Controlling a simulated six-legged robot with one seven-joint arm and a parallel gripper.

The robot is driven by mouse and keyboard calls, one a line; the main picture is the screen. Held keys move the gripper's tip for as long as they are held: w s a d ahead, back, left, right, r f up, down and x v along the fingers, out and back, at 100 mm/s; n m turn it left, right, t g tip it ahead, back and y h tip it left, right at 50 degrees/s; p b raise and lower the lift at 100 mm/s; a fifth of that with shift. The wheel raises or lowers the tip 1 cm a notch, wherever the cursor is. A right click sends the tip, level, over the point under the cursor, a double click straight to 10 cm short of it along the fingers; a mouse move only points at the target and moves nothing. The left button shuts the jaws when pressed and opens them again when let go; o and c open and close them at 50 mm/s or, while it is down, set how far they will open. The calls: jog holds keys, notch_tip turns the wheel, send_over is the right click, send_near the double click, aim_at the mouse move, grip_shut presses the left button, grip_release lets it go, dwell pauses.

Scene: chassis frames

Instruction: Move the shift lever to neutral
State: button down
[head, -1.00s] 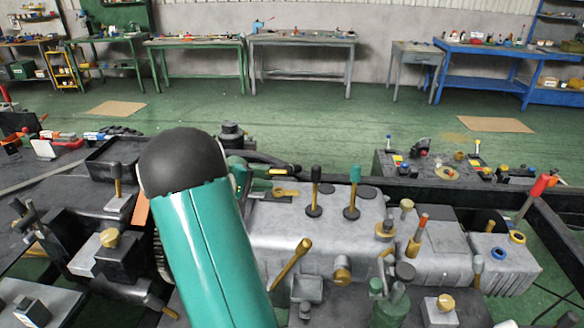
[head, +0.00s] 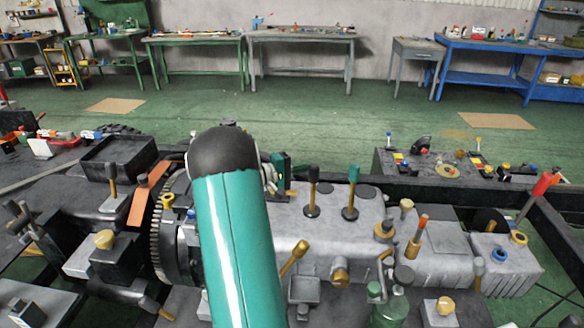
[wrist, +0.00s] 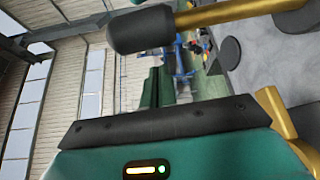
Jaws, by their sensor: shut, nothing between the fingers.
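Two upright levers with brass stems stand on the grey gearbox housing (head: 335,235) in the head view: a black-knobbed lever (head: 312,178) and a green-knobbed lever (head: 352,180). The pictures carry no label telling which is the shift lever. My gripper (head: 280,165), partly hidden behind my teal arm, is just left of the black-knobbed lever. In the wrist view, my gripper's dark green fingers (wrist: 154,88) are together and empty. A black knob (wrist: 140,30) on a brass stem lies across the top of that view, apart from the fingers.
A slanted brass lever (head: 293,258) rises at the housing's front. Fittings and a red-tipped lever (head: 541,187) stand to the right. A toothed flywheel (head: 160,230) and a black tray (head: 118,157) are left. The green floor behind is mostly open.

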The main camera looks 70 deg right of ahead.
jog(key=shift+s+a+r, duration=0.1)
jog(key=shift+s+a, duration=0.1)
jog(key=shift+a, duration=0.45)
jog(key=shift+s+a+r, duration=0.1)
jog(key=shift+s+a, duration=0.1)
jog(key=shift+a, duration=0.4)
jog(key=shift+a+r, duration=0.1)
jog(key=shift+s+a+r, duration=0.1)
jog(key=shift+s+a, duration=0.05)
jog(key=shift+a, duration=0.45)
jog(key=shift+d, duration=0.1)
